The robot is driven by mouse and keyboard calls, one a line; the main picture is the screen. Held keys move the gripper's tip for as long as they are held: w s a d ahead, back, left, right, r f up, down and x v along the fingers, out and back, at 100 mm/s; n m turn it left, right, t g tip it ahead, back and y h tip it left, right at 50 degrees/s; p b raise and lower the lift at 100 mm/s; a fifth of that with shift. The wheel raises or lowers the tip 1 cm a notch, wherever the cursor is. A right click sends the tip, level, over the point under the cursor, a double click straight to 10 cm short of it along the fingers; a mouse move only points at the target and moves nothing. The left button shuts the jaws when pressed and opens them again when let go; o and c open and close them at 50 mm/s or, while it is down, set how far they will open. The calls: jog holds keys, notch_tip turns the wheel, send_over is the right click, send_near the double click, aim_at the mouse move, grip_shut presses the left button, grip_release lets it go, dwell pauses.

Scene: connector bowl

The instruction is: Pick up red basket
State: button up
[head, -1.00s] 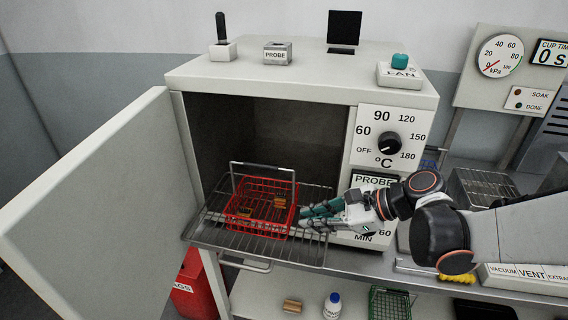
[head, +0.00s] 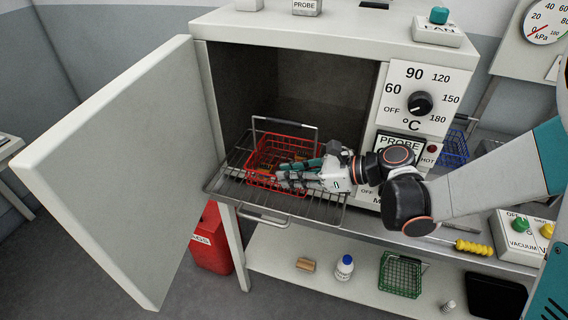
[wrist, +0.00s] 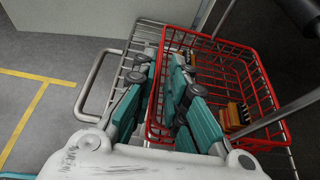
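The red wire basket (head: 262,165) sits on the pulled-out rack (head: 238,195) at the mouth of the open oven. Its grey handle (head: 285,123) stands up. My gripper (head: 290,175) is at the basket's front right side in the head view. In the wrist view the basket (wrist: 262,85) fills the right half, with orange-brown connectors (wrist: 236,115) inside. My gripper (wrist: 163,70) is open there, one finger outside the basket's left wall and the other over its inside. Whether either finger touches the wall cannot be told.
The oven door (head: 120,160) stands wide open on the left. The oven's control panel (head: 415,110) is close on the right, beside my arm. A blue wire basket (head: 453,148) stands right of the oven. A green basket (head: 400,275) and a bottle (head: 344,268) are on the lower shelf.

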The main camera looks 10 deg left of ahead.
aim_at(272, 175)
jog(key=b+x, duration=0.1)
jog(key=x, duration=0.4)
jog(key=shift+a+f+b, duration=0.1)
jog(key=shift+a+b, duration=0.15)
jog(key=shift+b, duration=0.05)
grip_shut()
